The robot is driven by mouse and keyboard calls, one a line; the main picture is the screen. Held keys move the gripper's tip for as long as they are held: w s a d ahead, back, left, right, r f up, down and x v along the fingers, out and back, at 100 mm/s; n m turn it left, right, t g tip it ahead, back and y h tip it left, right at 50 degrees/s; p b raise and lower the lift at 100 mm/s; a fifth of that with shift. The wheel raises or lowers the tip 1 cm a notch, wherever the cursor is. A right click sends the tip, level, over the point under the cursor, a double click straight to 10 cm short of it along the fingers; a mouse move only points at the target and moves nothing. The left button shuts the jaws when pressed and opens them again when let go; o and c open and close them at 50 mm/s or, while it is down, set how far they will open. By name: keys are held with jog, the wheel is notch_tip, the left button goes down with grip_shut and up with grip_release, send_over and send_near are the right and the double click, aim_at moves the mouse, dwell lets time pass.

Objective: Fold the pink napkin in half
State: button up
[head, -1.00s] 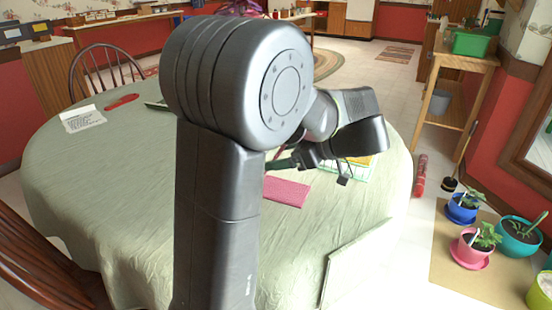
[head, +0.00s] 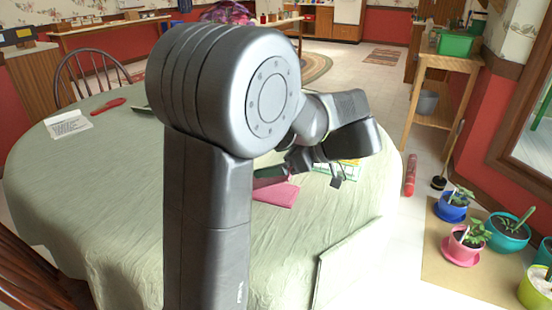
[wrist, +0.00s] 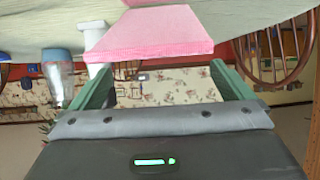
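The pink napkin (head: 277,195) lies on the green-clothed round table (head: 110,180), just below my gripper (head: 280,172). My arm hides its left part in the head view. In the wrist view, which appears upside down, the napkin (wrist: 150,35) fills the upper middle, just beyond my fingertips. My gripper (wrist: 160,78) is open in the wrist view, with its two green fingers wide apart and nothing between them. In the head view a green finger overlaps the napkin's far edge; I cannot tell whether it touches.
A red item (head: 108,107) and a white paper (head: 68,124) lie on the table's far left. A colourful booklet (head: 345,168) lies right of the napkin. A pale panel (head: 345,262) stands at the table's near right edge. Potted plants (head: 466,242) are on the floor at right.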

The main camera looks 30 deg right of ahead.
jog(key=p+v, duration=0.2)
jog(key=v, duration=1.2)
jog(key=shift+p, duration=0.3)
jog(key=shift+w, duration=0.1)
jog(key=b+x, duration=0.2)
jog(key=x, duration=1.2)
jog(key=shift+b, duration=0.3)
jog(key=shift+r, duration=0.1)
